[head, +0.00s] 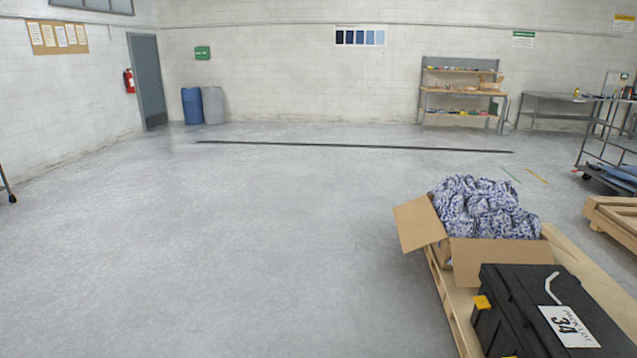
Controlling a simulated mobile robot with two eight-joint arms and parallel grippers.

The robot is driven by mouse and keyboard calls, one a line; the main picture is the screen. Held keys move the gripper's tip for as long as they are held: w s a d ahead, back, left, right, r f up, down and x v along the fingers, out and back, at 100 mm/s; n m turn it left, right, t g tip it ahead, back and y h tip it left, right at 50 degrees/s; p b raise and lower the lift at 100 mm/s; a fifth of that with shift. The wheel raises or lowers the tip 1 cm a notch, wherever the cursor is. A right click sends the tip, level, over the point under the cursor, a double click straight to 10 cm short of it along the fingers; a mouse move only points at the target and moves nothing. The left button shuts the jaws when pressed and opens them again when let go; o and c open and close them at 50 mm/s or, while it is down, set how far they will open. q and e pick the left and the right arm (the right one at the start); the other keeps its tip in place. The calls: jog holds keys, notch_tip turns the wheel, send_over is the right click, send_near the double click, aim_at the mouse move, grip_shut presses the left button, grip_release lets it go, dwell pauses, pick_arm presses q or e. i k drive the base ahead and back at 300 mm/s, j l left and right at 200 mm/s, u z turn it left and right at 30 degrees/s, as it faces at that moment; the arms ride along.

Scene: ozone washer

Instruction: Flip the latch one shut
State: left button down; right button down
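A black case (512,297) with a white label reading "34" sits on a wooden pallet at the lower right, cut off by the picture's edge. A small yellow piece (482,302) sits on the case's left side near the lid. It looks like a latch, but I cannot tell whether it is open or shut, or whether it is latch one. A pale bent handle or strip (552,288) lies on the lid. Neither of my grippers is in view.
An open cardboard box (478,262) of blue-and-white patterned cloth stands behind the case on the pallet (437,283). Another pallet (613,222) and a metal rack are at the right. Blue and grey drums (192,106) and shelves (458,93) stand far back. The floor at left and centre is clear.

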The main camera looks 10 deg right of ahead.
aim_at(480, 303)
jog(key=i+z, duration=0.4)
jog(key=i, duration=0.35)
jog(key=i+j+z, duration=0.1)
jog(key=i+z, duration=0.3)
jog(key=i, duration=0.35)
jog(key=i+l+z, duration=0.1)
jog(key=i+z, duration=0.25)
jog(key=i, duration=0.25)
jog(key=i+j+z, duration=0.1)
jog(key=i+z, duration=0.25)
jog(key=i, duration=0.25)
jog(key=u, duration=0.15)
jog(key=i+l, duration=0.05)
